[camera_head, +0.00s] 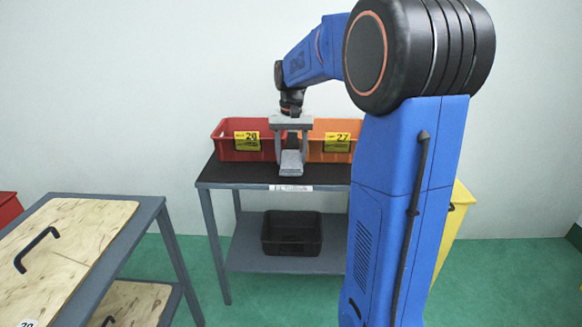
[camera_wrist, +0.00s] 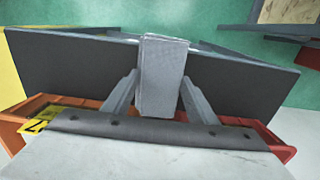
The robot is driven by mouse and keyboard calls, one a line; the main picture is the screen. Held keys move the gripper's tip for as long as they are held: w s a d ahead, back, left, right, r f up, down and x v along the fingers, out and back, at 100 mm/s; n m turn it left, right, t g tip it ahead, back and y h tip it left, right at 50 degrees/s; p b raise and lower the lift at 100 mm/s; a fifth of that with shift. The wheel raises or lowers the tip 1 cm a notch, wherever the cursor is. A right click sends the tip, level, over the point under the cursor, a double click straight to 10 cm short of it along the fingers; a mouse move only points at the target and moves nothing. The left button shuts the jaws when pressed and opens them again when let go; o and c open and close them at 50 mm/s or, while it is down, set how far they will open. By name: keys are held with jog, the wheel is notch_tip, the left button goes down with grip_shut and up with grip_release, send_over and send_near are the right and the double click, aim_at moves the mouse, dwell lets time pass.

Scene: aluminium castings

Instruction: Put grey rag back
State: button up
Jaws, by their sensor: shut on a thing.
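The grey rag (camera_head: 291,163) is a folded, block-like light grey piece. My gripper (camera_head: 291,148) points down and is shut on it in front of the bins. In the wrist view my gripper (camera_wrist: 160,98) has one finger on each side of the rag (camera_wrist: 163,70). The rag appears just above the dark table top (camera_head: 237,172), near its front edge; I cannot tell whether it touches.
A black crate (camera_head: 291,250) stands on the lower shelf. A wood-topped table (camera_head: 85,215) with a black handle (camera_head: 36,248) is at the left. A yellow object (camera_head: 458,215) is partly hidden behind my arm. The table top left of the rag is clear.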

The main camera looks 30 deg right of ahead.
aim_at(291, 159)
jog(key=shift+f, duration=1.95)
jog(key=shift+f, duration=0.15)
jog(key=o, duration=1)
